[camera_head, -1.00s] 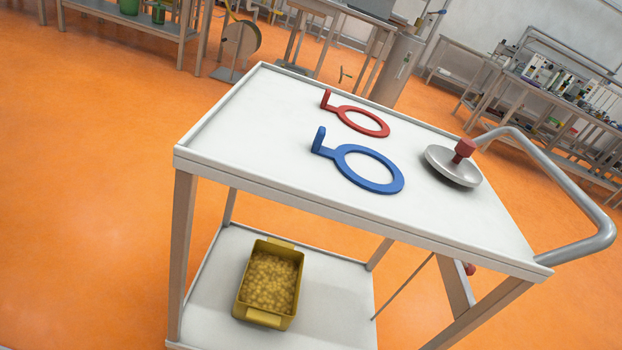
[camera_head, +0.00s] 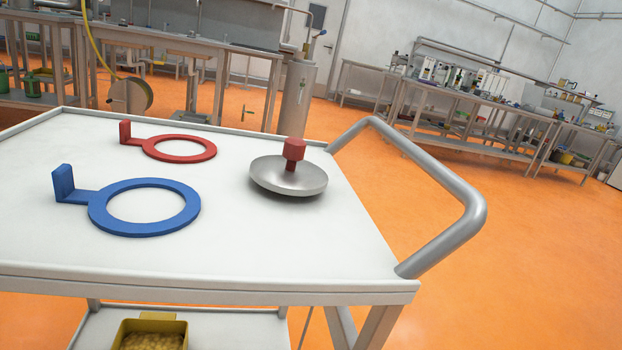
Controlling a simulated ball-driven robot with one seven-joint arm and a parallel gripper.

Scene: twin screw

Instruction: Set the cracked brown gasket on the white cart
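The white cart (camera_head: 290,248) fills the lower left of the view, with its top shelf seen from above. On it lie a blue ring with an upright tab (camera_head: 110,226) and, behind it, a red ring with an upright tab (camera_head: 205,155). A round metal lid with a red knob (camera_head: 288,177) stands to their right. I see no brown gasket in this view. My gripper does not show, so its state is hidden.
A grey tubular handle (camera_head: 460,225) sticks out from the cart's right side. A yellow bin of small pieces (camera_head: 150,334) sits on the lower shelf. Workbenches (camera_head: 470,140) line the back. Orange floor (camera_head: 520,260) is clear at the right.

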